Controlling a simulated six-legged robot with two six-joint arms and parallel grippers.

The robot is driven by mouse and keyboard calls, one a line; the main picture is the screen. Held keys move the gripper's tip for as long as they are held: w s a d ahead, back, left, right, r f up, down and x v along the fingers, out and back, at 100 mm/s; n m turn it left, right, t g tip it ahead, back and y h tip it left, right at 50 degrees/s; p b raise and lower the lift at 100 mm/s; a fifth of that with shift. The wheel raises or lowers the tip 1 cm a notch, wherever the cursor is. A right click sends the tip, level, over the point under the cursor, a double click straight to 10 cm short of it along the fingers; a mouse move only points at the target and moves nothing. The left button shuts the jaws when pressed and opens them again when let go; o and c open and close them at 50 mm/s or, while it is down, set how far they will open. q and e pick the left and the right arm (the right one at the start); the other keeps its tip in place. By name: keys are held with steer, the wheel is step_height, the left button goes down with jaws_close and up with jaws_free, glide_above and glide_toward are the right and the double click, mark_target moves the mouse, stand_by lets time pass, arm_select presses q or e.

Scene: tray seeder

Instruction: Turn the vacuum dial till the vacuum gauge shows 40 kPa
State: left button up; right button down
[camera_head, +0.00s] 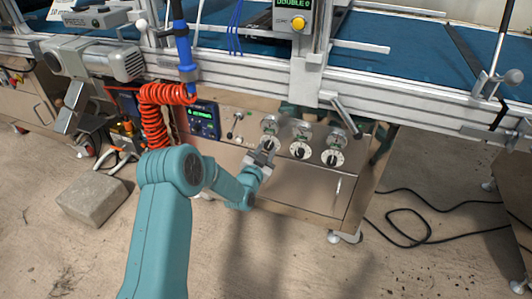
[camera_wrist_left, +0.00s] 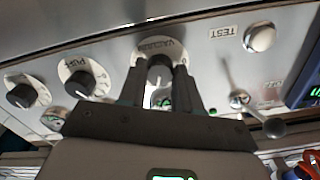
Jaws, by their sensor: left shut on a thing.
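The vacuum dial is the leftmost of three dials on the steel panel, with a black knob on a white scale plate (camera_head: 269,142). In the left wrist view its plate, lettered VACUUM, shows upside down, with the knob (camera_wrist_left: 160,61) between my fingers. My left gripper (camera_head: 264,155) reaches the dial from below and is shut on the knob; it also shows in the left wrist view (camera_wrist_left: 160,84). The vacuum gauge (camera_head: 270,122) sits just above the dial. Its reading is too small to tell in the head view and partly hidden by my gripper in the wrist view.
Two similar dials (camera_head: 300,150) (camera_head: 333,158) stand close to the right. A toggle lever (camera_wrist_left: 240,99) and a TEST button (camera_wrist_left: 260,37) are beside the vacuum dial. A blue display (camera_head: 203,119) and red coiled hose (camera_head: 165,95) are left.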

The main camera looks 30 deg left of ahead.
stand_by(0.4)
arm_select(q)
steer(key=o, duration=1)
steer(key=shift+o, duration=0.2)
steer(key=p+v, duration=0.4)
steer(key=v, duration=1.2)
steer(key=shift+d, duration=0.2)
arm_select(e)
steer(key=shift+g, duration=0.5)
steer(key=r, duration=0.1)
steer(key=s+r, duration=0.2)
steer(key=r, duration=0.1)
steer(key=shift+s+a, duration=0.2)
steer(key=shift+a, duration=0.1)
arm_select(q)
steer(key=shift+s, duration=0.15)
